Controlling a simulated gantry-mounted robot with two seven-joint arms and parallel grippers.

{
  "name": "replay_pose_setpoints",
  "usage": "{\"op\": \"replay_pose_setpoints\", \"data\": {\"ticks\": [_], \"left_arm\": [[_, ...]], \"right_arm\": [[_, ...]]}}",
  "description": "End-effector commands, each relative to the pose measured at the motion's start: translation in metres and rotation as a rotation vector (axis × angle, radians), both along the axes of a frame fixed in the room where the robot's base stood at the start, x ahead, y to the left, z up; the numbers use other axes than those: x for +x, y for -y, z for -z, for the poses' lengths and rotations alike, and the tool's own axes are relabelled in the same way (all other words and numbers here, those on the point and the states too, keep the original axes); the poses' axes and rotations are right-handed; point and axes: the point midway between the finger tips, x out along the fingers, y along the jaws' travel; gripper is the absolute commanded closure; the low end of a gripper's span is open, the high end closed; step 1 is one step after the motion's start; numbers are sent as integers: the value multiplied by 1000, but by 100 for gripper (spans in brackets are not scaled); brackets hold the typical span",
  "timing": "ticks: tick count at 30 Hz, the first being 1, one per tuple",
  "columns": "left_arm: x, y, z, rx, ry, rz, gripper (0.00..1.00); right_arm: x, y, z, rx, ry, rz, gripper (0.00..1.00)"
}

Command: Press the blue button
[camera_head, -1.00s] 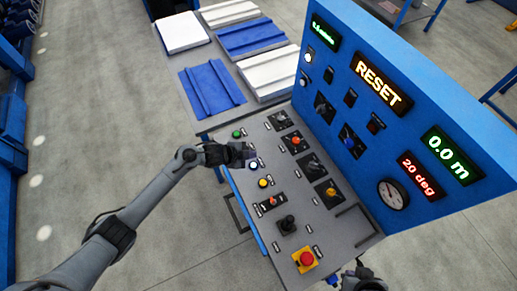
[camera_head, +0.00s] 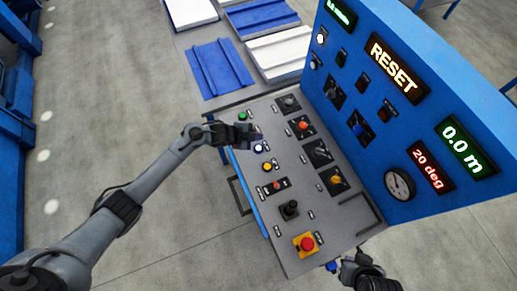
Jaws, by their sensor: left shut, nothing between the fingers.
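The blue button (camera_head: 258,149) is a small round button with a pale centre. It sits on the sloping grey console, between the green button (camera_head: 242,116) and the yellow button (camera_head: 266,166). My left gripper (camera_head: 256,135) is shut and empty, just above the blue button in the picture and close to the panel. I cannot tell whether it touches the panel, and the blue button itself is uncovered. My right gripper (camera_head: 346,266) is at the bottom right, beyond the console's lower corner. Its fingers are too small and dark to read.
The console also holds a black joystick (camera_head: 289,208), a red emergency stop (camera_head: 307,243) on a yellow plate, and several knobs. A blue upright panel with a RESET display (camera_head: 392,68) rises behind. Blue and white panels (camera_head: 215,69) lie on the table beyond. Open floor lies left.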

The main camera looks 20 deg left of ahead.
Motion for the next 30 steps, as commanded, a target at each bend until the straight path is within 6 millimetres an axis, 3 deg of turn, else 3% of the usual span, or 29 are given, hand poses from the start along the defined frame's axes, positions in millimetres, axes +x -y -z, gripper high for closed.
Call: {"op": "replay_pose_setpoints", "data": {"ticks": [1, 9, 15, 30], "left_arm": [[0, 0, 12, 0, -1, 0, 100], [-1, 0, 46, 0, -2, 0, 100], [0, 0, 62, 1, -1, 0, 100], [0, 0, 68, 0, 0, 0, 100]], "right_arm": [[0, 0, 11, -1, 1, 0, 100], [1, 0, 44, -1, 2, 0, 100], [1, 0, 57, 2, 2, 2, 100], [1, -2, 59, 8, 3, 6, 100]]}}
